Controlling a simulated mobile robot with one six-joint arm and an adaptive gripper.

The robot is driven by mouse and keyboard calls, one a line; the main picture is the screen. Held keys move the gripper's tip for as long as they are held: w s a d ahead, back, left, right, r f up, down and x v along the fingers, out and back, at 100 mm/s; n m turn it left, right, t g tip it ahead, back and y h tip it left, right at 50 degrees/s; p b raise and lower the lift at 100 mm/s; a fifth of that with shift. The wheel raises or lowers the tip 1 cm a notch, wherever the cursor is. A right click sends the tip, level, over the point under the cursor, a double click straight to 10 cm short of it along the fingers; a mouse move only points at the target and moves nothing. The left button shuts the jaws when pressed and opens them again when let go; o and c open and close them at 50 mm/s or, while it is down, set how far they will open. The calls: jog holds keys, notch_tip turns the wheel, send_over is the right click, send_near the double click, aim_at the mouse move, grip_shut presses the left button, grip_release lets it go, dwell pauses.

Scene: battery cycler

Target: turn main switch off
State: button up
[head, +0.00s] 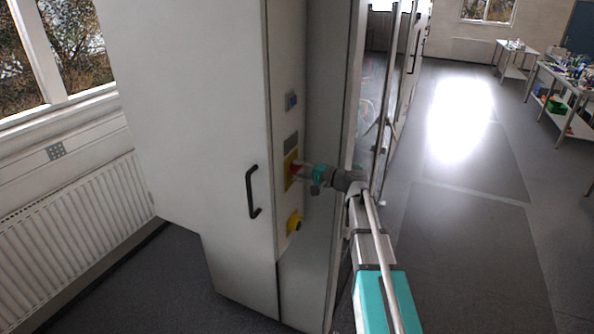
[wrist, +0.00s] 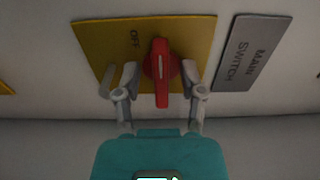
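The main switch is a red knob (wrist: 161,75) with a pale line, on a yellow plate (wrist: 195,38). Its handle runs up and down in the wrist view, and the word OFF is printed at its upper left. A grey label (wrist: 252,52) reading MAIN SWITCH is at the right. My gripper (wrist: 159,78) is open, one finger on each side of the knob. A gap shows at the left finger; the right fingertip is close to the knob, and contact there cannot be told. In the head view, my gripper (head: 303,170) is at the yellow plate (head: 288,171) on the cabinet side.
The cabinet (head: 190,100) has a black door handle (head: 252,192) left of the switch. A yellow-based button (head: 294,222) is below and a small blue display (head: 291,101) above. A radiator (head: 80,225) is at the left.

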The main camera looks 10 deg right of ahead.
jog(key=shift+d, duration=0.1)
jog(key=v, duration=1.2)
dwell(0.7)
jog(key=s+a+f+n+g+h+b, duration=0.25)
jog(key=s+a+f+b, duration=0.2)
jog(key=f, duration=0.45)
jog(key=s+a+f+n+g+h+b, duration=0.1)
jog(key=s+a+f+g+h+b, duration=0.3)
jog(key=f, duration=0.6)
jog(key=s+a+f+n+g+h+b, duration=0.2)
jog(key=s+a+f+g+h+b, duration=0.15)
jog(key=s+f, duration=0.4)
jog(key=s+d+f+n+h+b, duration=0.1)
jog(key=s+f+h+b, duration=0.3)
jog(key=f, duration=0.4)
jog(key=shift+s+d+g+h, duration=0.3)
jog(key=shift+s+d, duration=0.15)
jog(key=shift+s, duration=0.35)
jog(key=shift+a+n, duration=0.15)
jog(key=shift+n, duration=0.1)
